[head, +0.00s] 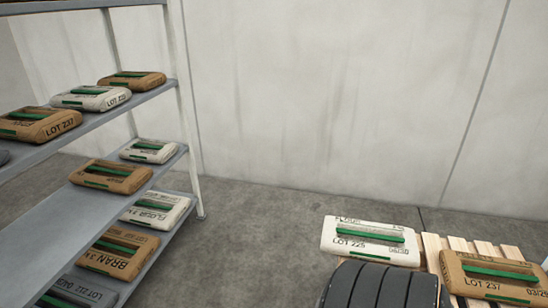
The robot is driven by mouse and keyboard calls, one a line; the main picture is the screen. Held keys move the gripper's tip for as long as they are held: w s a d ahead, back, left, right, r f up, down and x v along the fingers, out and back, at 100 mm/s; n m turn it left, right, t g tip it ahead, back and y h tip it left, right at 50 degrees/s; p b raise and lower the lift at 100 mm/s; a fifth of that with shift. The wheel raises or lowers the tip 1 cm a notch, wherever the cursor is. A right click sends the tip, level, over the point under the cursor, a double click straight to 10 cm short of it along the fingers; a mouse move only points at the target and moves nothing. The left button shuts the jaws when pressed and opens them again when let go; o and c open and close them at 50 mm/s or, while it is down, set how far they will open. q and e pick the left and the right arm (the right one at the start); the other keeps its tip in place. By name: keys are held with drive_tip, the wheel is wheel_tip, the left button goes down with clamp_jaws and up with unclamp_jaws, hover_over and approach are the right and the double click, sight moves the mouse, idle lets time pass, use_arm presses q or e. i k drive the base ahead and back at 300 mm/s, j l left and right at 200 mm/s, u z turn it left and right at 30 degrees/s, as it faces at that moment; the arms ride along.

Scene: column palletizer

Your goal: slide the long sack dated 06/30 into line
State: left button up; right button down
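A white sack (370,240) with a green band, marked LOT 225, lies on the wooden pallet (484,249) at the lower right. A small date is printed at its right end; it looks like 06/30 but is too small to read surely. Its left end reaches out past the visible slats. A brown sack (493,277), marked LOT 237 with a date starting 03/2, lies to its right on the pallet, cut by the frame edge. A dark ribbed form in front, perhaps part of me, hides the pallet's near left part. Neither gripper shows.
A grey metal rack (186,130) stands at the left, with several brown, white and grey sacks on its shelves. Bare concrete floor (255,235) lies between the rack and the pallet. A pale wall (320,90) closes the back.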

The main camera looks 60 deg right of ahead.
sight(369, 240)
drive_tip(key=i+z, duration=0.35)
drive_tip(key=i+j+z, duration=0.35)
drive_tip(key=i, duration=0.15)
drive_tip(key=i+l+z, duration=0.15)
drive_tip(key=z, duration=0.3)
drive_tip(key=i+z, duration=0.3)
drive_tip(key=z, duration=0.15)
drive_tip(key=i+z, duration=0.25)
drive_tip(key=z, duration=0.15)
drive_tip(key=i+j+z, duration=0.1)
drive_tip(key=i+z, duration=0.15)
drive_tip(key=z, duration=0.2)
drive_tip(key=i+j+z, duration=0.2)
drive_tip(key=z, duration=0.25)
